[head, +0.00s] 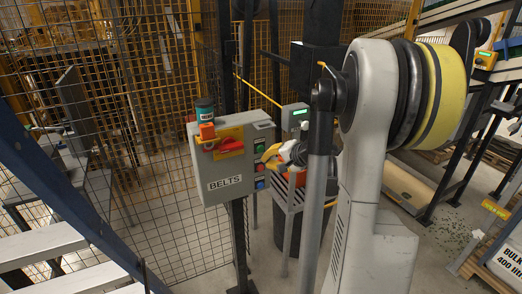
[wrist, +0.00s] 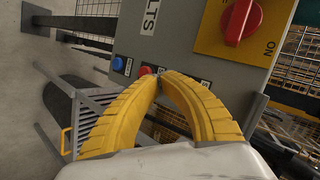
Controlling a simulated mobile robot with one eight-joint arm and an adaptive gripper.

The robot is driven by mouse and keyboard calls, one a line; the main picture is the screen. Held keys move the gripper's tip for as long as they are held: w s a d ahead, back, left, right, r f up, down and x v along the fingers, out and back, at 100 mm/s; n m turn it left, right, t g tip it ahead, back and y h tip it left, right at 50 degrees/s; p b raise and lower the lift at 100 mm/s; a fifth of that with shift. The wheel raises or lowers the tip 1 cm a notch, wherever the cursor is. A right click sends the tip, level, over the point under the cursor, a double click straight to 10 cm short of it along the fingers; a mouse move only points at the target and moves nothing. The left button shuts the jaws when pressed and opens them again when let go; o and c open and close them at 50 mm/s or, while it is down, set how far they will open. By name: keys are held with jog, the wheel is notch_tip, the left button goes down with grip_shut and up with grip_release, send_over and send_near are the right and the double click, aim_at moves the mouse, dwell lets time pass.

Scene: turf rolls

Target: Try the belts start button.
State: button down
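The grey control box labelled BELTS (head: 225,185) hangs upright on a post in the head view. Its right side carries a column of buttons: a green one (head: 259,147) at the top, a red one (head: 260,168) and a blue one (head: 260,183) lowest. My gripper (head: 264,155) is just right of this column. In the wrist view my gripper's yellow fingers (wrist: 160,76) arch together, their tips meeting with nothing seen between them. The red button (wrist: 145,70) and blue button (wrist: 118,64) show just beyond the tips. The green button is hidden there; contact cannot be told.
A red rotary switch (head: 231,146) on a yellow plate sits on the box front. A small grey box with a green display (head: 295,115) stands behind. Mesh fencing (head: 130,150) is at left.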

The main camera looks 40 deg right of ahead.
aim_at(257, 156)
jog(key=shift+w+d, duration=0.15)
jog(key=shift+w, duration=0.4)
jog(key=shift+w+d, duration=0.15)
jog(key=shift+w, duration=0.4)
jog(key=shift+w, duration=0.1)
dwell(0.6)
jog(key=shift+w+d, duration=0.1)
jog(key=shift+w, duration=0.2)
jog(key=shift+w+d, duration=0.1)
jog(key=shift+w, duration=0.3)
dwell(0.7)
jog(key=shift+s, duration=0.1)
jog(key=shift+s+a+b, duration=0.2)
jog(key=shift+s+b, duration=0.1)
jog(key=shift+s, duration=0.45)
jog(key=shift+s+a, duration=0.25)
jog(key=shift+s, duration=0.55)
jog(key=shift+s+a, duration=0.2)
jog(key=shift+s, duration=0.6)
jog(key=shift+s+a, duration=0.25)
jog(key=shift+s, duration=0.55)
